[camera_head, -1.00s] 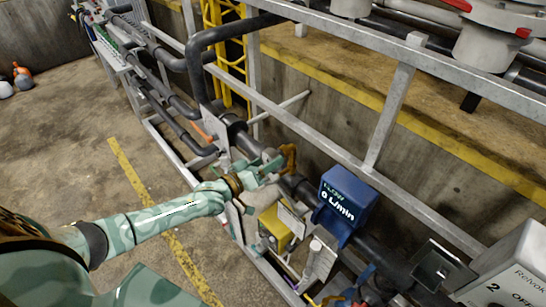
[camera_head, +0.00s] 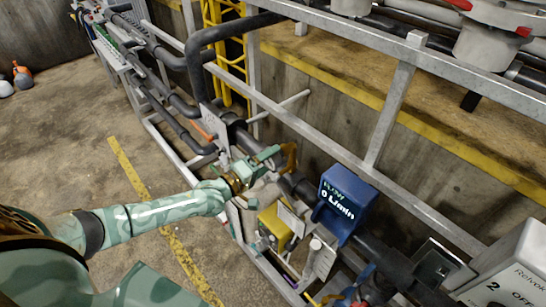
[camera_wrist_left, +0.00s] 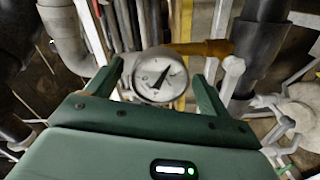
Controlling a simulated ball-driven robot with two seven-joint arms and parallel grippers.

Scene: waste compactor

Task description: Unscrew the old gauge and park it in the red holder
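The old gauge (camera_wrist_left: 158,77) is a round white dial with a black needle, seen face-on in the left wrist view. My left gripper (camera_wrist_left: 160,82) is open, with one green finger on each side of the gauge. Small gaps show between the fingers and the dial's rim, so I see no clear grip. In the head view my left gripper (camera_head: 272,163) is at the dark pipe run, left of the blue flow meter, and the gauge is hidden there. I cannot make out the red holder. My right gripper is not in view.
The blue flow meter (camera_head: 345,203) reads 0 L/min on the pipe. A yellow box (camera_head: 274,228) with tags hangs below my left gripper. A grey metal rail (camera_head: 320,142) runs close behind the pipes.

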